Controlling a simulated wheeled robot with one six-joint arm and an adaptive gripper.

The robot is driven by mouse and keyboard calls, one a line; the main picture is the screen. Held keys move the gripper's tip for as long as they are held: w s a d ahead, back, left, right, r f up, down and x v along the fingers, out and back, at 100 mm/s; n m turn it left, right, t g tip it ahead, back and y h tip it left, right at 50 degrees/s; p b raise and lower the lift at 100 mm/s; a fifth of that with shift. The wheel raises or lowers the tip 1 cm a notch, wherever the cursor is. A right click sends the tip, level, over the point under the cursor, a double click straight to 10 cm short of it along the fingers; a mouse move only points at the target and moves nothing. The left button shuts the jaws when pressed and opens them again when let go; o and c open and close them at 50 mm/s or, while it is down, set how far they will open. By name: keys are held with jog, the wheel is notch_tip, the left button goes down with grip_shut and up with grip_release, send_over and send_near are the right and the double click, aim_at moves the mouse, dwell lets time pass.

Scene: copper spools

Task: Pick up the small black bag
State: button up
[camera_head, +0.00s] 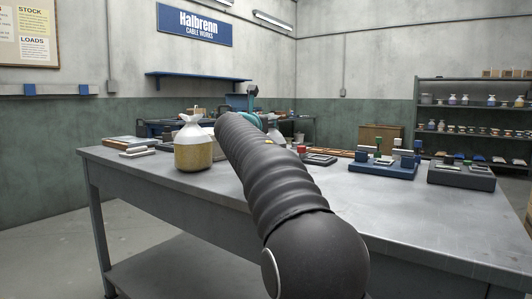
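I cannot make out a small black bag in the head view. A clear tied bag with yellow-brown contents (193,145) stands upright on the metal workbench (420,215), left of my arm. My dark ribbed arm reaches from the bottom middle away across the bench and covers its centre. I cannot make out my gripper's fingers at the far end of the arm. A whitish thing (275,133) shows partly just right of the arm. A teal and dark shape (252,98) rises behind the arm; I cannot tell what it is.
Flat stacked items (130,146) lie at the bench's left back. A blue tray with upright pieces (384,167) and a dark grey block (461,175) stand at the right. A small dark device (320,160) lies nearer the middle. The bench's right front is clear.

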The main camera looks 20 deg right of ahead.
jog(key=shift+f, duration=0.1)
grip_shut()
